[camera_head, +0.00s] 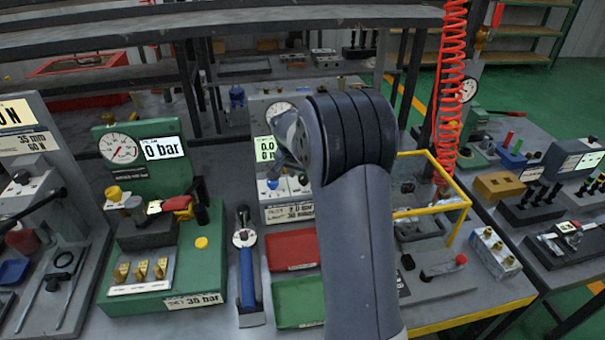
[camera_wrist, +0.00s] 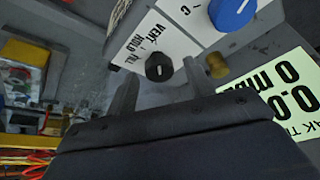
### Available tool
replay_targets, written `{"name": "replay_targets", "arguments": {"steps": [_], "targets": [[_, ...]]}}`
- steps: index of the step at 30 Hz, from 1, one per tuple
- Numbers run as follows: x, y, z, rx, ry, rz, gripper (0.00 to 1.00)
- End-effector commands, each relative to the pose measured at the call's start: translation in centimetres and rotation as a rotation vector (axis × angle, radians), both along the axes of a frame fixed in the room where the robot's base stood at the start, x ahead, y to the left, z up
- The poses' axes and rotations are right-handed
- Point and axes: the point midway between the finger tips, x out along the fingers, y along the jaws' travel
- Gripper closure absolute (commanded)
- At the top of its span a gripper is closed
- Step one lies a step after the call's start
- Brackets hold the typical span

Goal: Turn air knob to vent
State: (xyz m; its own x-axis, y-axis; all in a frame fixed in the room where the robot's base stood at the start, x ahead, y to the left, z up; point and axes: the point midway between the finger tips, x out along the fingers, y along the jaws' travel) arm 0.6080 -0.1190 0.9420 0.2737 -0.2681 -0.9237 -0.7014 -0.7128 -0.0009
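The air knob (camera_wrist: 159,67) is a small black round knob with a white pointer line. It sits on a white label plate (camera_wrist: 172,38) printed with what looks like VENT, HOLD and FILL. I cannot tell for sure which word its pointer faces. My gripper (camera_wrist: 157,88) is open in the wrist view, with one finger on each side just below the knob. I cannot tell whether either finger touches it. In the head view my arm covers part of the grey test station (camera_head: 283,213), and my fingertips are not clear there.
A large blue knob (camera_wrist: 231,12) is close to the air knob, and a brass fitting (camera_wrist: 217,65) is beside the right finger. A pale green display (camera_wrist: 285,95) is at the right. Red (camera_head: 291,250) and green (camera_head: 298,302) trays lie in front of the station.

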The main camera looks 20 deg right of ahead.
Motion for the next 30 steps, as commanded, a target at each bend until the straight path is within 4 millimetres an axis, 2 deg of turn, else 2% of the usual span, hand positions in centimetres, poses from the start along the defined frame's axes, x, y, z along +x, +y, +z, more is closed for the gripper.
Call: {"name": "replay_targets", "arguments": {"steps": [7,11,22,27,30], "targets": [[0.0,0.0,0.0,0.0,0.0,0.001,0.48],[-0.2,0.3,0.9,-0.001,-0.002,0.001,0.48],[-2.1,2.2,7.5,-0.001,-0.005,0.001,0.48],[-2.7,2.8,9.4,0.0,-0.001,0.001,0.48],[-2.9,2.9,9.8,0.0,0.0,0.001,0.48]]}}
